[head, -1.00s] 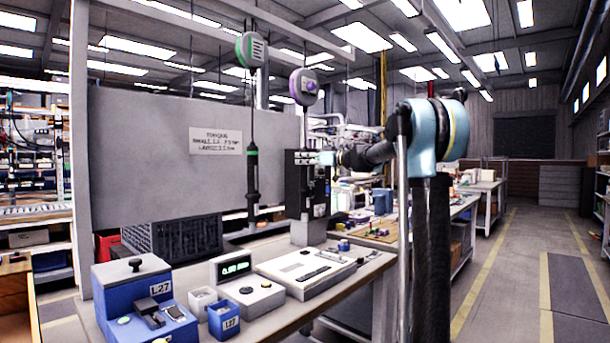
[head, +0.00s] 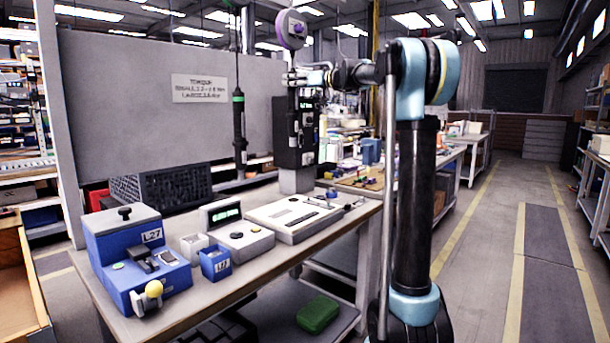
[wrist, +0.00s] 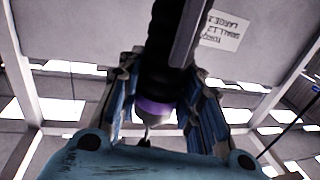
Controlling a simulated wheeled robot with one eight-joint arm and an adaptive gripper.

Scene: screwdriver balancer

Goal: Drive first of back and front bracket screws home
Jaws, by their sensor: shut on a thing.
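My gripper (wrist: 158,125) is shut on a black screwdriver (wrist: 168,55) with a purple ring, which fills the space between its fingers in the wrist view. In the head view my gripper (head: 297,79) is high over the back of the bench, under the purple balancer (head: 291,28). The held driver is hard to make out there against a black unit. A second driver with a green band (head: 239,130) hangs to its left. The blue fixture (head: 125,245) marked L27 stands at the bench's left end, with small dark parts on its front. No bracket screws can be made out.
On the bench (head: 160,326) stand a display box (head: 240,238), two small bins (head: 215,263), a white tray (head: 295,217) and the black unit (head: 293,135) on a post. A grey panel (head: 150,110) stands behind. The aisle at right is clear.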

